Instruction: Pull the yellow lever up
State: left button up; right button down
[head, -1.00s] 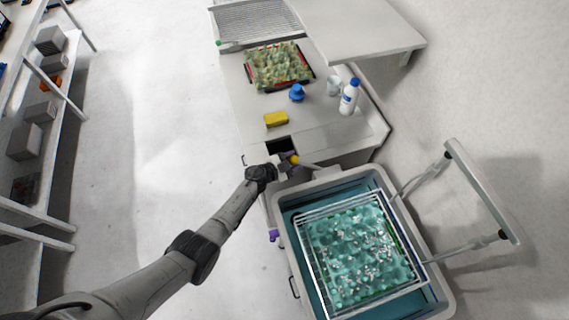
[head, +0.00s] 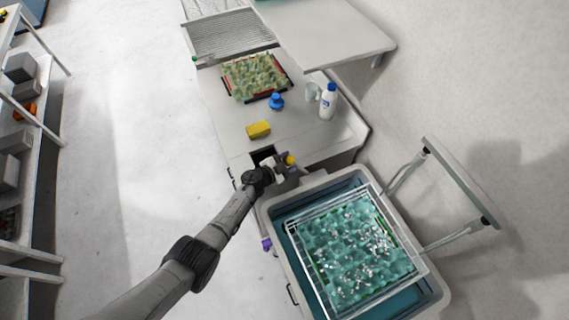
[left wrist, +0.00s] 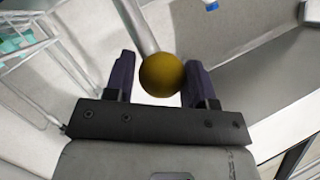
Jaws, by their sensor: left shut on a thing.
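The yellow lever shows as a round yellow knob (left wrist: 162,75) on a grey metal rod (left wrist: 138,25) in the left wrist view. In the head view the knob (head: 289,160) is small, at the counter's front edge beside the basin. My left gripper (left wrist: 162,82) has its two dark fingers on either side of the knob and is shut on it. In the head view my left gripper (head: 285,164) partly hides the rod. My right gripper is not in view.
A metal frame (head: 462,180) rises at the right.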

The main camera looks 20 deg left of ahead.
pick_arm(q)
jog(key=o, duration=0.9)
jog(key=shift+w+d+r, duration=0.1)
jog(key=shift+w+d, duration=0.2)
jog(key=shift+d, duration=0.2)
jog(key=shift+o, duration=0.9)
jog(key=shift+w+d+r, duration=0.15)
jog(key=shift+w+d, duration=0.1)
jog(key=shift+w, duration=0.05)
jog(key=shift+o, duration=0.4)
jog(key=shift+s+a, duration=0.2)
jog(key=shift+a, duration=0.05)
jog(key=shift+s+a+r+p, duration=0.15)
jog(key=shift+s+a+p, duration=0.1)
jog(key=shift+p, duration=0.25)
jog(key=p+v, duration=0.4)
jog(key=v, duration=0.9)
jog(key=shift+p, duration=0.3)
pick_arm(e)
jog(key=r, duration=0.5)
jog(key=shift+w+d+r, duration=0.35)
